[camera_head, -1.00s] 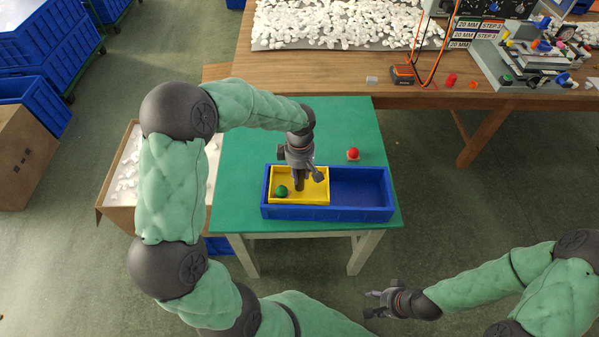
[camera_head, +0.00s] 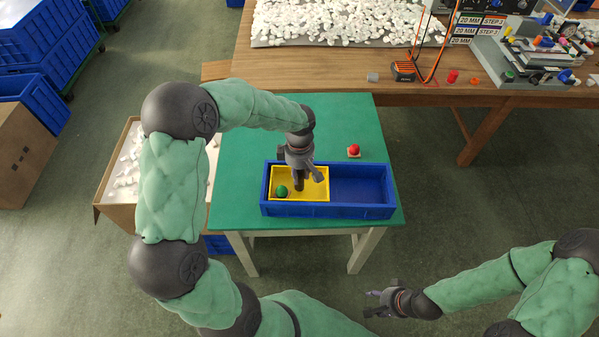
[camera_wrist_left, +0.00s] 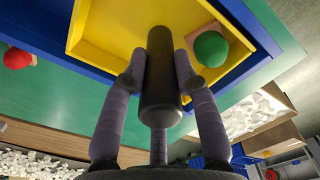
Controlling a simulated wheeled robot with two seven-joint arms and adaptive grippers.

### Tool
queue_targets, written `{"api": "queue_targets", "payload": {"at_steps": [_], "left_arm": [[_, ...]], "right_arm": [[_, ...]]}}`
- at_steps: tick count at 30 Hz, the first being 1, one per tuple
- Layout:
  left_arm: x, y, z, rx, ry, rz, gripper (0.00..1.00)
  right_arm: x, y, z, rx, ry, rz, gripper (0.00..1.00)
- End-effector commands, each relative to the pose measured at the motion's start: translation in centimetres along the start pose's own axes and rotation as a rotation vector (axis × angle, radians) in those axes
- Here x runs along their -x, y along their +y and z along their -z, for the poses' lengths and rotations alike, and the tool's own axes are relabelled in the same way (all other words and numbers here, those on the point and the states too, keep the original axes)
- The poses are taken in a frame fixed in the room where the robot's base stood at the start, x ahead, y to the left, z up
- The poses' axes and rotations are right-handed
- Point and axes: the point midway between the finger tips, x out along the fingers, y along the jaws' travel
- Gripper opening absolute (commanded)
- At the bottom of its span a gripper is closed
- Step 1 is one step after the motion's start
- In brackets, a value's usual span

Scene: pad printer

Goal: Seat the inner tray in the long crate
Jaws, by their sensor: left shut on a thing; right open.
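The yellow inner tray (camera_head: 316,190) lies within the left part of the long blue crate (camera_head: 345,212); I cannot tell whether it rests on the crate's floor. A green ball (camera_head: 282,190) on a small base sits in the tray's near left corner. My left gripper (camera_head: 299,176) is over the tray, shut on a dark cylinder, which shows between its fingers in the left wrist view (camera_wrist_left: 160,85). The cylinder reaches down toward the tray; its lower joint is unclear. The tray also shows in the wrist view (camera_wrist_left: 105,40). My right gripper (camera_head: 374,303) is open and empty, away from the table.
The crate stands on a green table (camera_head: 240,150); its right part is empty. A red ball (camera_head: 354,149) on a small base stands behind it. A wooden bench (camera_head: 330,75) with white parts and a pad printer (camera_head: 530,50) is beyond. A cardboard box (camera_head: 118,190) is at left.

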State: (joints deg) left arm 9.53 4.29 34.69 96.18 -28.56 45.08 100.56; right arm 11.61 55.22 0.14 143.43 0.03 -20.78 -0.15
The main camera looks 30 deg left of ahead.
Motion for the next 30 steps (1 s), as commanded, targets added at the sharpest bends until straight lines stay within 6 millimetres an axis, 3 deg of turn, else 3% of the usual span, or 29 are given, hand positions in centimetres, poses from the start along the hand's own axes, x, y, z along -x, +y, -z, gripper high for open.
{"api": "queue_targets", "payload": {"at_steps": [30], "left_arm": [[-2.2, 0.0, 0.0, 0.000, 0.000, 0.000, 0.00]], "right_arm": [[-1.8, 0.6, 0.1, 0.000, 0.000, 0.000, 0.48]]}}
